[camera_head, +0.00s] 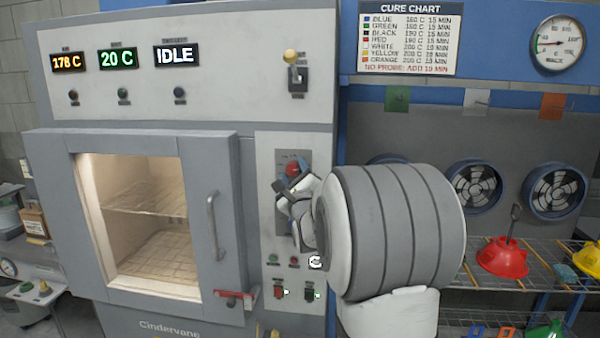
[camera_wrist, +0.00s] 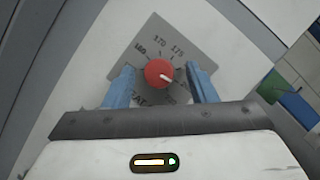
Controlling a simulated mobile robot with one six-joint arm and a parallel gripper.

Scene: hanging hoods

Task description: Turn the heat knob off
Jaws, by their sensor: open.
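The heat knob (camera_wrist: 158,73) is a round red knob with a white pointer, set on a grey dial plate (camera_wrist: 178,38) with printed temperature numbers. In the wrist view its pointer aims to the lower right. My gripper (camera_wrist: 160,80) is open, with one blue-grey finger on each side of the knob. I cannot tell whether the fingers touch it. In the head view the red knob (camera_head: 293,169) shows at the oven's control panel, and my gripper (camera_head: 284,190) is just below it, partly hidden by my arm.
The oven door (camera_head: 150,215) is closed, with a vertical handle (camera_head: 215,225) left of the panel and a red latch (camera_head: 235,298) below. Displays read 178 C, 20 C and IDLE (camera_head: 176,55). Buttons and switches (camera_head: 280,291) sit under the knob. A rack with a red hood (camera_head: 502,260) stands right.

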